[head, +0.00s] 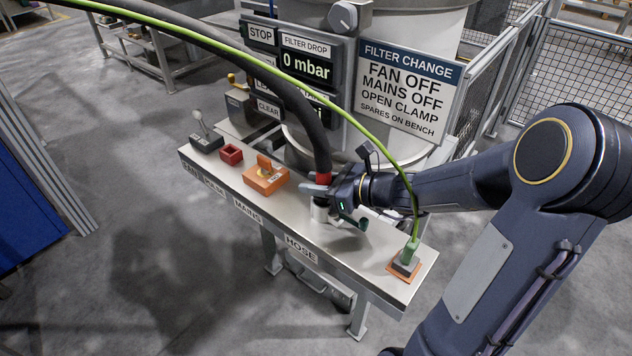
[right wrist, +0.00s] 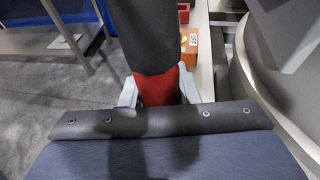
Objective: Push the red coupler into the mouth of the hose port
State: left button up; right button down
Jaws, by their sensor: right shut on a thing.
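The red coupler (head: 323,178) is on the end of a thick black hose (head: 309,125) that comes down from the upper left. My right gripper (head: 320,190) is shut on the coupler. In the right wrist view the red coupler (right wrist: 157,87) sits between the two grey fingers (right wrist: 158,92), with the hose running up from it. A pale cylinder that looks like the hose port (head: 319,212) stands on the bench just below the gripper. The gripper hides its mouth, so I cannot tell whether the coupler touches or enters it. My left gripper is not in view.
The narrow bench (head: 345,268) carries an orange mains switch (head: 265,181), a red square part (head: 231,154) and a lever box (head: 206,142). A green cable (head: 386,163) arches to a plug (head: 410,255) at the bench's right end. A sign (head: 408,85) and vessel stand behind.

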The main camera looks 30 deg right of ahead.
jog(key=shift+f+b, duration=0.65)
jog(key=shift+f, duration=0.15)
jog(key=c, duration=1)
grip_release()
jog(key=p+v, duration=0.1)
jog(key=v, duration=0.5)
jog(key=shift+s+d+r+p, duration=0.15)
jog(key=shift+s+d+p, duration=0.05)
jog(key=shift+s+p, duration=0.1)
jog(key=shift+s+d+r, duration=0.1)
jog(key=shift+s+d, duration=0.2)
jog(key=shift+s, duration=0.15)
